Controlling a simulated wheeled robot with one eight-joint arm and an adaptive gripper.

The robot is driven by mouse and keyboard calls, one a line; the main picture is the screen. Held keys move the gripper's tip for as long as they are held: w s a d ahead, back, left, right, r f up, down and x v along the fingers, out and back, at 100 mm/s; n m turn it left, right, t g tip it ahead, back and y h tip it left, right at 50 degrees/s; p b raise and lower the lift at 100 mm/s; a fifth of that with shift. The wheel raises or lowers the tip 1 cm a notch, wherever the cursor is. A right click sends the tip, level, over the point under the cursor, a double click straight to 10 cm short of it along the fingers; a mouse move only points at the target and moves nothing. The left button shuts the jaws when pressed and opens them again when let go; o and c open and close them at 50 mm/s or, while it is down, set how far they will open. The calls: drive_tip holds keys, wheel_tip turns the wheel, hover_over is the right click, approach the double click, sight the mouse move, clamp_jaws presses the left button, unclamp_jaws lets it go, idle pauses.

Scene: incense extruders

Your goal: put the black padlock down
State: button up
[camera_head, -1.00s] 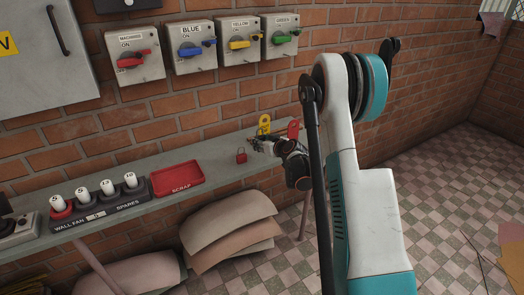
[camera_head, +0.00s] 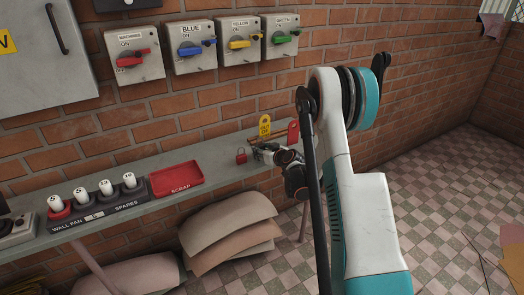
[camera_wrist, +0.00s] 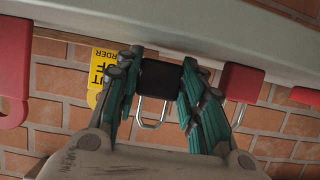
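The black padlock (camera_wrist: 161,77) is between the teal-padded fingers of my gripper (camera_wrist: 160,88) in the wrist view, with its metal shackle pointing down in the picture. The fingers press on both its sides. In the head view my gripper (camera_head: 260,151) is low over the grey shelf (camera_head: 215,165), just right of a small red padlock (camera_head: 241,158). The red padlock also shows in the wrist view (camera_wrist: 241,82), right of the black one and apart from it. I cannot tell whether the black padlock touches the shelf.
A yellow tag (camera_head: 264,126) and a red tag (camera_head: 293,132) stand behind my gripper near the brick wall. Switch boxes (camera_head: 190,47) hang above.

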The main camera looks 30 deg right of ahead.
drive_tip(key=o, duration=0.4)
drive_tip(key=shift+r, duration=0.55)
drive_tip(key=shift+p+v, duration=2.05)
drive_tip(key=shift+v, duration=4)
drive_tip(key=shift+r, duration=0.1)
